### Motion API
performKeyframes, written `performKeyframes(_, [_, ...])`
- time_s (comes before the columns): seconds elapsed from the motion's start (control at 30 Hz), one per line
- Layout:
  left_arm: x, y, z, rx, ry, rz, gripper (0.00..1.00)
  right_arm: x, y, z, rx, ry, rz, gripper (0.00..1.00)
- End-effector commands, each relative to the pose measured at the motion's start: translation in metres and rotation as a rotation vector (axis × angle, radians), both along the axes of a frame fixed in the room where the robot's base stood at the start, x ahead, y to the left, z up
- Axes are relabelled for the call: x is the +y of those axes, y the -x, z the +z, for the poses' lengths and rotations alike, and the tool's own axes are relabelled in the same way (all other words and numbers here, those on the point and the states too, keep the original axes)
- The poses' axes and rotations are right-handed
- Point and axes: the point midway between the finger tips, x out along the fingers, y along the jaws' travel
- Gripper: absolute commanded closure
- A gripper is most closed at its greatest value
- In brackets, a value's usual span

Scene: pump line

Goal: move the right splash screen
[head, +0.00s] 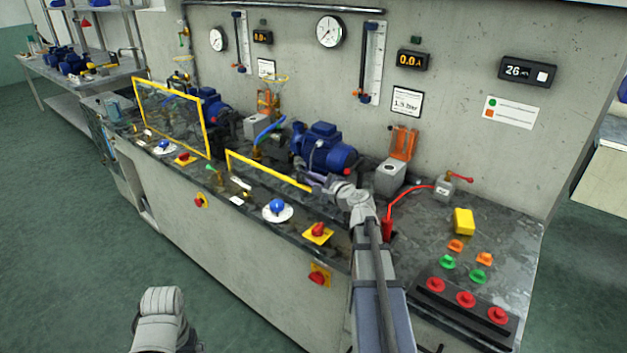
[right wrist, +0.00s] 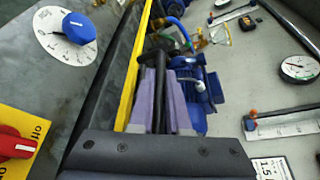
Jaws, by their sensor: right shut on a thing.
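The right splash screen (head: 270,171) is a low yellow-edged frame at the front of the bench, before the right blue pump (head: 323,148). Only its yellow top rail stands out; the pane below is hard to see. In the right wrist view its yellow rail (right wrist: 133,75) runs along the left of the fingers. My right gripper (head: 318,184) is at the right end of the rail. Its purple-grey fingers (right wrist: 160,105) are shut around a dark bar beside the rail. A pale part of my left arm shows at the lower left, without its fingers.
The left splash screen (head: 172,115) stands upright before the other pump. A blue dial knob (head: 277,207) and a red rotary switch (head: 318,232) lie just in front of the right screen. Push buttons (head: 465,298) fill the right end. The floor in front is clear.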

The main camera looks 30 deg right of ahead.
Motion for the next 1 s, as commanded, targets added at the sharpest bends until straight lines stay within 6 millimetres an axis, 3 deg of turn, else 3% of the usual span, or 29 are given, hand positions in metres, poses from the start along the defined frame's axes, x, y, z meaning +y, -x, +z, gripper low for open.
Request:
performKeyframes(0.17, [0.000,0.000,0.001,0.000,0.000,0.000,0.03,0.000,0.000,0.001,0.000,0.000,0.000,1.00])
performKeyframes(0.2, [0.000,0.000,0.001,0.000,0.000,0.000,0.03,0.000,0.000,0.001,0.000,0.000,0.000,0.83])
performKeyframes(0.47, [0.000,0.000,0.001,0.000,0.000,0.000,0.03,0.000,0.000,0.001,0.000,0.000,0.000,0.55])
performKeyframes(0.77, [0.000,0.000,0.002,0.000,0.000,0.000,0.03,0.000,0.000,0.002,0.000,0.000,0.000,0.55])
performKeyframes(1.0, [0.000,0.000,0.017,0.000,0.000,0.000,0.03,0.000,0.000,0.017,0.000,0.000,0.000,0.55])
